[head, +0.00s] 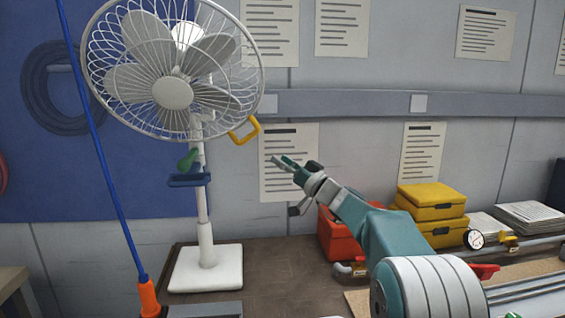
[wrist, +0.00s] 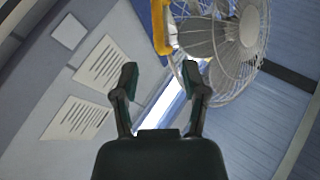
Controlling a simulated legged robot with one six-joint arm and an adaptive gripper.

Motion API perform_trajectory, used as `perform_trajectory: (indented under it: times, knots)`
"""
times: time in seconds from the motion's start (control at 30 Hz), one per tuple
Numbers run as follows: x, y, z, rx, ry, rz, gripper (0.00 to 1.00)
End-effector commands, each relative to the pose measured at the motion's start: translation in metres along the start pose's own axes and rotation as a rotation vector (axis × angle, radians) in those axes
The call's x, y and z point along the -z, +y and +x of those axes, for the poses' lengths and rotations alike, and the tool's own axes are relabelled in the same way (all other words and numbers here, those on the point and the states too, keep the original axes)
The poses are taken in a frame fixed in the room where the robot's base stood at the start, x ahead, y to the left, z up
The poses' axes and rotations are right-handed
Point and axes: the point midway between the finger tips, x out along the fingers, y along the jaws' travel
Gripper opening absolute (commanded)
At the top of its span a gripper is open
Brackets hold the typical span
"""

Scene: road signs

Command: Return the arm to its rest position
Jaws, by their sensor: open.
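My arm reaches up from the lower right in the head view, and my gripper (head: 283,163) points up and left toward the white fan (head: 172,93). In the wrist view my gripper (wrist: 161,72) has its two dark fingers spread apart with nothing between them. The fan stands to the left of my gripper, with a clear gap between them in the head view. The fan also shows at the upper right of the wrist view (wrist: 222,40). A yellow handle (head: 244,130) sits at the fan's right side, just beyond my fingertips; it also shows in the wrist view (wrist: 163,25).
A blue pole with an orange end (head: 148,297) stands at the left. Yellow boxes (head: 432,203) and a red box (head: 338,236) stand on the bench beside my arm. A gauge (head: 474,239) and paper stacks (head: 530,215) lie at the right. A grey wall with papers is behind.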

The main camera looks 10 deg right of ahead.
Motion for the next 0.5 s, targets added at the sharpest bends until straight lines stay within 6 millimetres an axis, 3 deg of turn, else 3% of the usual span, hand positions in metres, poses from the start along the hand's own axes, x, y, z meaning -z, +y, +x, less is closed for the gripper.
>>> perform_trajectory:
  times: [0.07,0.17,0.37,0.5]
  knots:
    - [0.000,-0.003,0.000,0.003,-0.010,0.004,0.57]
    - [-0.003,-0.024,-0.001,0.019,-0.078,0.036,0.57]
    - [-0.029,-0.100,-0.027,0.028,-0.387,0.169,0.57]
    - [-0.051,-0.147,-0.062,-0.026,-0.612,0.248,0.57]
